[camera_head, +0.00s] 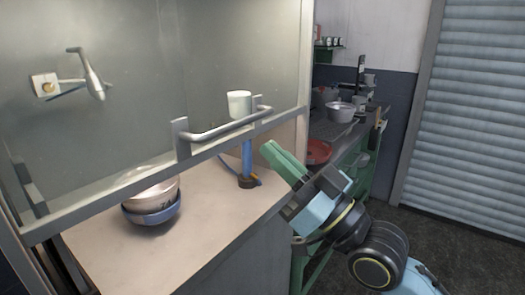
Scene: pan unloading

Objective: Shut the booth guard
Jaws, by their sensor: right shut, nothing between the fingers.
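The booth guard (85,207) is a clear framed panel at the left, with a grey bar handle (225,126) along its lower part. Its lower edge is above the counter, with an open gap under it. My right gripper (270,150) has green fingers, shut and empty. It is to the right of the handle and a little lower in the picture, apart from it. My left gripper is out of view.
Stacked bowls (152,213) stand on the booth counter (215,220) at the left. A blue post (247,160) on a dark base stands near the counter's right end. A white cup (239,104) shows above it. A cluttered green-framed bench (330,128) is behind, beside a shutter (470,110).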

